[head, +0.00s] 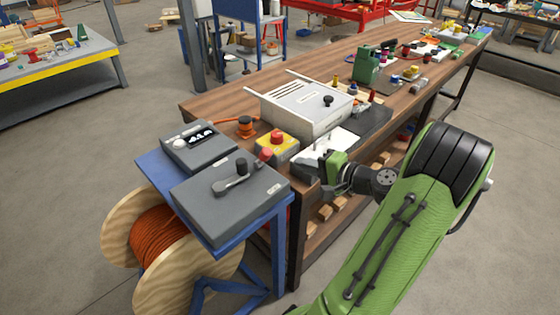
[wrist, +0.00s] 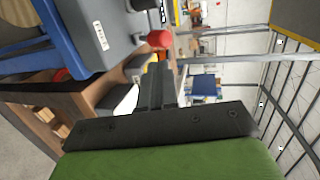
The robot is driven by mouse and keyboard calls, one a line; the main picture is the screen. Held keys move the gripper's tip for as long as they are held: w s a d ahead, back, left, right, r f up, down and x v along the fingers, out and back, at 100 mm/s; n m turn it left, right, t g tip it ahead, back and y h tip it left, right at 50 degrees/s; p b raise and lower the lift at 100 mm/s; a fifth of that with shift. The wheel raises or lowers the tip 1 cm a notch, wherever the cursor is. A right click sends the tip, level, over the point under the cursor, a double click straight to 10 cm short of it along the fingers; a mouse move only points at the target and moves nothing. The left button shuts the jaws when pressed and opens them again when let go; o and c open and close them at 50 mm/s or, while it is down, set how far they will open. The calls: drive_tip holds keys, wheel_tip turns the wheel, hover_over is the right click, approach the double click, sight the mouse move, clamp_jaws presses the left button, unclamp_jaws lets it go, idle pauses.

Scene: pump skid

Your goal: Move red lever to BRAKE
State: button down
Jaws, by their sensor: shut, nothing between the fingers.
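The red lever shows as a red knob (head: 265,154) at the back right edge of the large grey control box (head: 205,200). In the wrist view the red knob (wrist: 159,40) sits just beyond my fingertips, on a dark stem by the grey box (wrist: 95,30). My gripper (head: 326,160) is to the right of the knob in the head view, over the end of the wooden bench. In the wrist view its dark fingers (wrist: 158,72) are shut and empty, apart from the knob as far as I can tell. No BRAKE marking is legible.
A dark crank handle (head: 230,180) is on top of the large box. A smaller grey box (head: 198,146) and a yellow box with a red button (head: 277,144) stand close by. A white machine case (head: 305,108) sits on the bench (head: 225,97). A cable reel (head: 120,225) stands below.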

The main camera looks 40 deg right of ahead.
sight(271, 153)
drive_tip(key=b+x, duration=0.1)
drive_tip(key=x, duration=0.7)
drive_tip(key=shift+w, duration=0.1)
drive_tip(key=shift+r, duration=0.1)
drive_tip(key=shift+w+r+g+p, duration=0.1)
drive_tip(key=shift+r+g+p, duration=0.3)
drive_tip(key=shift+p, duration=0.4)
drive_tip(key=shift+w+a+g+p, duration=0.15)
drive_tip(key=shift+g+p, duration=0.15)
drive_tip(key=shift+p, duration=0.55)
